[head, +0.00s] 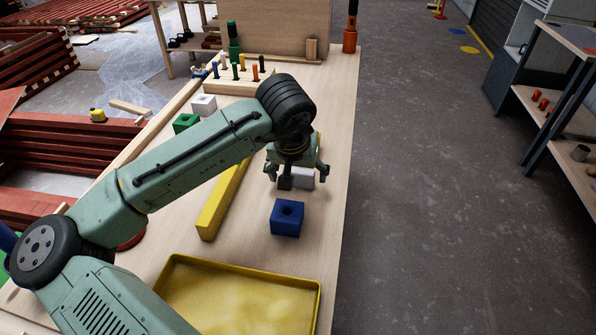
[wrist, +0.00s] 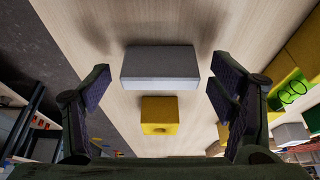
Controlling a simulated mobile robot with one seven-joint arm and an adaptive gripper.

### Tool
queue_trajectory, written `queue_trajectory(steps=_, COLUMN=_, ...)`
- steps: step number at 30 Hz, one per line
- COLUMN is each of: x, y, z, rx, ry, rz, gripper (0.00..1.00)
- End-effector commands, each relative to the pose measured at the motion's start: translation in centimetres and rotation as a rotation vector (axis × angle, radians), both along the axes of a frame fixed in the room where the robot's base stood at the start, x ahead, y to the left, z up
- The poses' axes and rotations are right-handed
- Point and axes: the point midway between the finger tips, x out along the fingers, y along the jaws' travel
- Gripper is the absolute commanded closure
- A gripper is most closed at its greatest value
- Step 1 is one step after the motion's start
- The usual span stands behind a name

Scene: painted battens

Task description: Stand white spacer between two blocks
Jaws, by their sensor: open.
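The white spacer (head: 303,178) is a plain pale block on the bench, partly hidden by my gripper (head: 296,174) in the head view. In the wrist view the spacer (wrist: 160,67) shows whole, looking grey, between and beyond my open fingers (wrist: 160,90). I see no finger contact. A blue block (head: 287,218) with a round hole in its top sits in front of the spacer. A yellow block (wrist: 160,115) with a hole shows on the other side of the spacer in the wrist view. In the head view my gripper mostly hides it.
A long yellow batten (head: 222,202) lies left of the gripper. A yellow tray (head: 315,300) is at the near end. Green (head: 185,123) and white (head: 203,104) blocks and a peg rack (head: 237,87) stand farther back. The bench's right edge is close.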

Motion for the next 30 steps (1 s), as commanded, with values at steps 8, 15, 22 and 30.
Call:
queue_trajectory(steps=8, x=-1.4, y=0.3, z=3.8, rx=-0.001, ry=-0.004, rz=0.000, gripper=0.22)
queue_trajectory(steps=15, x=-3.3, y=0.7, z=8.5, rx=0.000, ry=-0.002, rz=-0.001, gripper=0.22)
queue_trajectory(steps=22, x=-4.3, y=0.9, z=11.0, rx=0.001, ry=0.000, rz=0.000, gripper=0.22)
queue_trajectory(steps=30, x=-4.5, y=1.0, z=11.3, rx=0.000, ry=0.000, rz=0.000, gripper=0.22)
